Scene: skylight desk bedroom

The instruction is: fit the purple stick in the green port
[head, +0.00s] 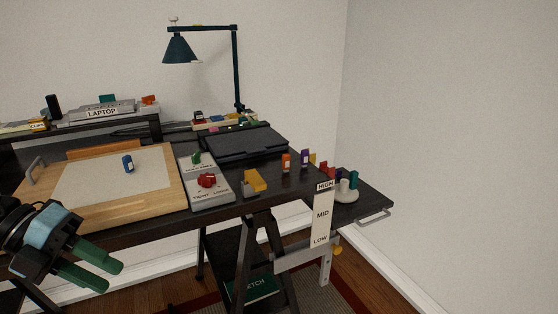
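A small upright purple piece with a pale label (305,158), which looks like the purple stick, stands near the right end of the dark desk. An orange piece (286,162) stands just left of it. A green block (107,99) sits on the grey stand marked LAPTOP (102,112) at the back left; I cannot tell whether it is the green port. My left gripper (115,279), with two green fingers, is at the lower left, in front of the desk edge and far from the purple piece. Its fingers are apart with nothing between them. My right gripper is not in view.
A wooden board (176,192) bears a blue piece (128,163). Beside it is a grey panel with a red knob (207,181). A yellow piece (255,184) is near the front edge. A dark lamp (180,50) and a HIGH-MID-LOW sign (322,215) also show.

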